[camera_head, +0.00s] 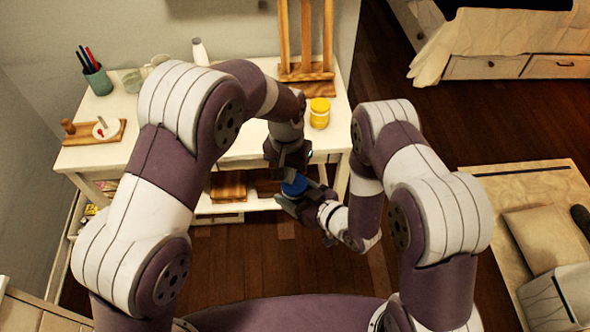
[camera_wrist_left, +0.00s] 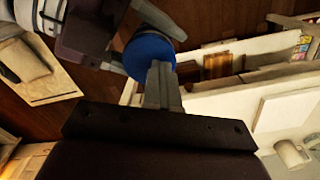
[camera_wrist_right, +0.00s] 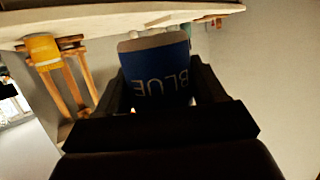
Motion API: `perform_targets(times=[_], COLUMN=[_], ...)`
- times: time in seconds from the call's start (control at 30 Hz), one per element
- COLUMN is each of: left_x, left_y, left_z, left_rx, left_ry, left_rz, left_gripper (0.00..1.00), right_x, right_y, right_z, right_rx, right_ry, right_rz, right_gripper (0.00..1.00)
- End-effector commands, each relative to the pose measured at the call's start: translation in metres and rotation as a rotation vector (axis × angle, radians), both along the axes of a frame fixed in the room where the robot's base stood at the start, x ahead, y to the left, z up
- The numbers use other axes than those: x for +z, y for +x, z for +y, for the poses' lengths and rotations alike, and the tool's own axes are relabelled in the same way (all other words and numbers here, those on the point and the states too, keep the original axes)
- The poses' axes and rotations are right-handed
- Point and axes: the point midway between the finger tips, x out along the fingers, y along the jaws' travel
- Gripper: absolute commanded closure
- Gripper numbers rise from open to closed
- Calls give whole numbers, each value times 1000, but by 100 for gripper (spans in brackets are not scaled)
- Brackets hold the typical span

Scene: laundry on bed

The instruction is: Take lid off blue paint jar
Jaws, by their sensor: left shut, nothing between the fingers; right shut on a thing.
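The blue paint jar (camera_head: 294,187) is held in the air in front of the white table, between my two grippers. My right gripper (camera_head: 304,196) is shut around its side. In the right wrist view the jar (camera_wrist_right: 160,68) shows a blue label reading "BLUE", upside down in the picture. In the left wrist view its round blue end (camera_wrist_left: 148,57) faces the camera; I cannot tell whether this is the lid. My left gripper (camera_head: 289,168) is shut and empty, its fingertips (camera_wrist_left: 161,80) right at the edge of that blue end. Whether they touch it is unclear.
A yellow jar (camera_head: 320,113) stands on the white table (camera_head: 240,145) beside a wooden easel (camera_head: 306,75). A pen cup (camera_head: 97,80), a white bottle (camera_head: 200,52) and a wooden board (camera_head: 84,137) are also on it. Wooden boxes (camera_head: 229,187) sit on the shelf below.

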Motion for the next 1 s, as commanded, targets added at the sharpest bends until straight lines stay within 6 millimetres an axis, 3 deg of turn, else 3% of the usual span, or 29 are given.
perform_targets(times=[0.2,0.3,0.4,0.53,0.77,0.8,0.87,1.0], left_x=[-4,-3,-3,-3,-3,-3,-3,-3], left_y=[-16,-19,-20,-21,-21,-21,-21,-21], left_z=[3,2,0,-1,-1,-1,-1,-1], left_rx=[867,1166,1355,1452,1456,1456,1455,1455], left_ry=[19,23,26,28,26,26,26,27], left_rz=[27,30,33,34,34,34,34,34], left_gripper=[100,100,100,100,100,96,77,77], right_x=[6,6,6,6,6,6,6,6], right_y=[5,5,5,5,5,5,4,5], right_z=[1,1,1,1,2,2,2,2], right_rx=[0,0,1,2,3,4,4,3], right_ry=[7,7,7,8,8,7,7,8], right_rz=[-21,-21,-21,-21,-21,-21,-21,-21], right_gripper=[100,100,100,100,100,100,100,100])
